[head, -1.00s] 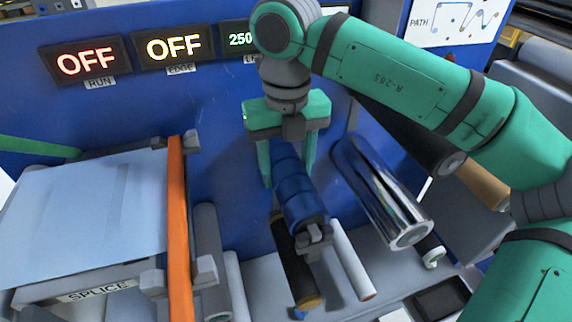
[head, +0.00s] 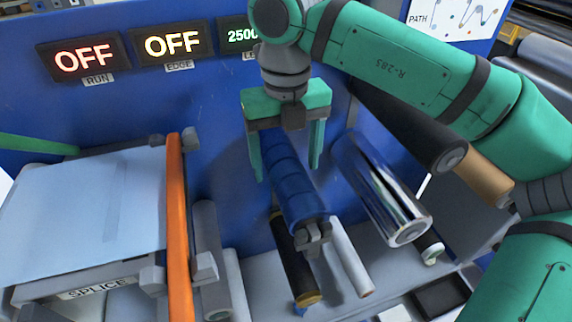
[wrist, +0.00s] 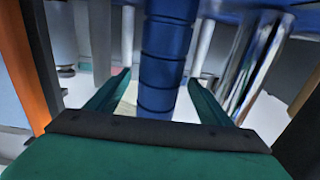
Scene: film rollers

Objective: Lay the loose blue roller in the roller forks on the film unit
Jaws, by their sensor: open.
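The blue roller (head: 292,188) slants out from the film unit's blue panel (head: 225,150). Its near end sits at a grey roller fork (head: 312,236). Its far end is hidden behind my gripper, so I cannot tell how it sits there. My gripper (head: 288,172) is open, with one green finger on each side of the roller's far part. In the wrist view the blue roller (wrist: 166,60) runs between the spread fingers (wrist: 158,78), with a visible gap on both sides.
A shiny chrome roller (head: 385,190) is close on the right, with a black roller (head: 415,125) beyond. A dark roller (head: 297,265) and a white roller (head: 350,258) lie lower. An orange bar (head: 177,230) edges the splice table (head: 90,205) on the left.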

